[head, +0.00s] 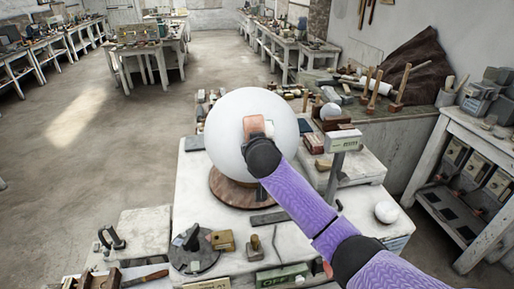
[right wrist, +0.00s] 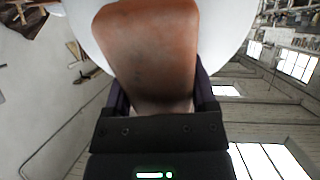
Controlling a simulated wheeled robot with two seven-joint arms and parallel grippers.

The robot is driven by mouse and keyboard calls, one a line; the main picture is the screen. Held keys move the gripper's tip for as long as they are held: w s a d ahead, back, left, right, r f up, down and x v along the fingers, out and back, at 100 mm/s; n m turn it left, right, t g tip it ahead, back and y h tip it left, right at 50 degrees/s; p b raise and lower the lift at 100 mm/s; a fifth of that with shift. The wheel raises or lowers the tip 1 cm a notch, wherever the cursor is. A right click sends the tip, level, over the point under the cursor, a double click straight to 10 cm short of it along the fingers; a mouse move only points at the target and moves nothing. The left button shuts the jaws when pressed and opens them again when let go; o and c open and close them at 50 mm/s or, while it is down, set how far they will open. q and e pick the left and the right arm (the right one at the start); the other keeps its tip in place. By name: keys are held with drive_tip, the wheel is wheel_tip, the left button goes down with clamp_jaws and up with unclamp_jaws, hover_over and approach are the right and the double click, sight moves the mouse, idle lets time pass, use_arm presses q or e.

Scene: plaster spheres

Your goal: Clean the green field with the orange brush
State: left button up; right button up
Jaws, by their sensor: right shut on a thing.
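A large white plaster sphere (head: 228,118) rests on a round brown wooden base (head: 226,190) on the white workbench. My right gripper (head: 257,138) is in front of the sphere, shut on the orange brush (head: 254,124). In the right wrist view the brush (right wrist: 150,45) is a smooth orange-brown block between the fingers of the gripper (right wrist: 162,103), with the sphere (right wrist: 232,22) right behind it. I cannot tell whether the brush touches the sphere. I see no green field on the visible part of the sphere; the brush and my arm cover some of it. My left gripper is not in view.
A grey-white post with a small box head (head: 344,138) stands right of the sphere. A small white ball (head: 386,212) lies at the bench's right. A dark round plate with tools (head: 193,250) is at the front left. Floor is open at the left.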

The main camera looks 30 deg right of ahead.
drive_tip(key=shift+w+d+f, duration=0.1)
drive_tip(key=shift+w, duration=0.15)
drive_tip(key=shift+s, duration=0.1)
drive_tip(key=shift+s+f, duration=0.25)
drive_tip(key=shift+f, duration=0.2)
drive_tip(key=shift+s+f, duration=0.25)
drive_tip(key=shift+f, duration=0.25)
drive_tip(key=shift+w, duration=0.1)
